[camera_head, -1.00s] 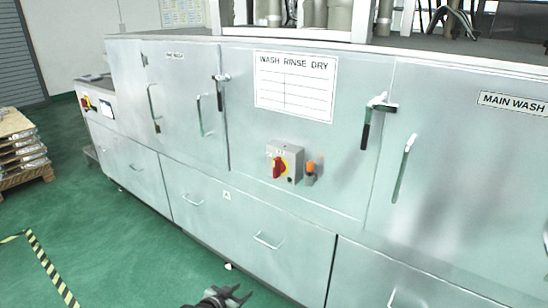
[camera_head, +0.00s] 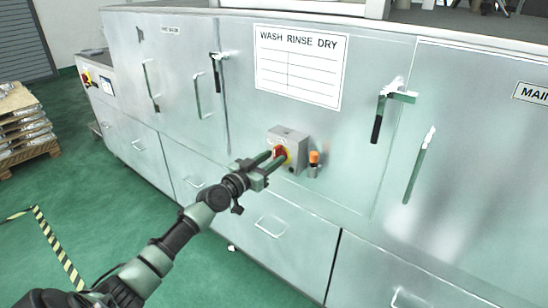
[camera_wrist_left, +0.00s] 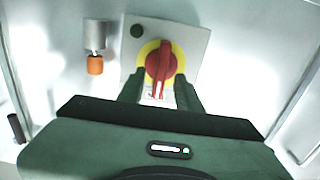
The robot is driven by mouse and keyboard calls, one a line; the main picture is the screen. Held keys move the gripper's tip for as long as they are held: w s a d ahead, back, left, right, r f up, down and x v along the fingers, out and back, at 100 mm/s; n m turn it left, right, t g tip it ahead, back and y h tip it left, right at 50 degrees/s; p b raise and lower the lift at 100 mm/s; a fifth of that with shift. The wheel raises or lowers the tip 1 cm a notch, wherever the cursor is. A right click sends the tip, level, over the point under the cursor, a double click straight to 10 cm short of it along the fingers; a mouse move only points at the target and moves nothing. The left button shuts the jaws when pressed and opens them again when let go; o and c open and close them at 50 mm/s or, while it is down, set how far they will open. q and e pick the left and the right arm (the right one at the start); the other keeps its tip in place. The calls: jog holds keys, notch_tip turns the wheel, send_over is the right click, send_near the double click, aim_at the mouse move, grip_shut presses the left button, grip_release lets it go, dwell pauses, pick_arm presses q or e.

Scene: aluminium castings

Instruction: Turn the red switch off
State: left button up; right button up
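The red switch (camera_head: 279,151) is a rotary knob on a yellow disc, fixed to a small grey box (camera_head: 290,138) on the front of the steel washing machine. In the left wrist view the red switch (camera_wrist_left: 161,66) stands nearly vertical in the picture. My left gripper (camera_head: 275,161) reaches up to the box and partly covers the knob in the head view. In the left wrist view the left gripper (camera_wrist_left: 160,88) is open, one finger on each side of the knob's lower end, with gaps visible. My right gripper is in neither view.
An orange-topped fitting (camera_head: 314,158) sits beside the switch box; it also shows in the left wrist view (camera_wrist_left: 95,64). Door handles (camera_head: 419,165) and a latch (camera_head: 380,112) stick out to the right. A pallet (camera_head: 27,140) stands at far left. The green floor in front is mostly clear.

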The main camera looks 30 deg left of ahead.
pick_arm(q)
jog(key=shift+w, duration=0.65)
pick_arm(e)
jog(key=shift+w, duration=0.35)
pick_arm(q)
grip_shut()
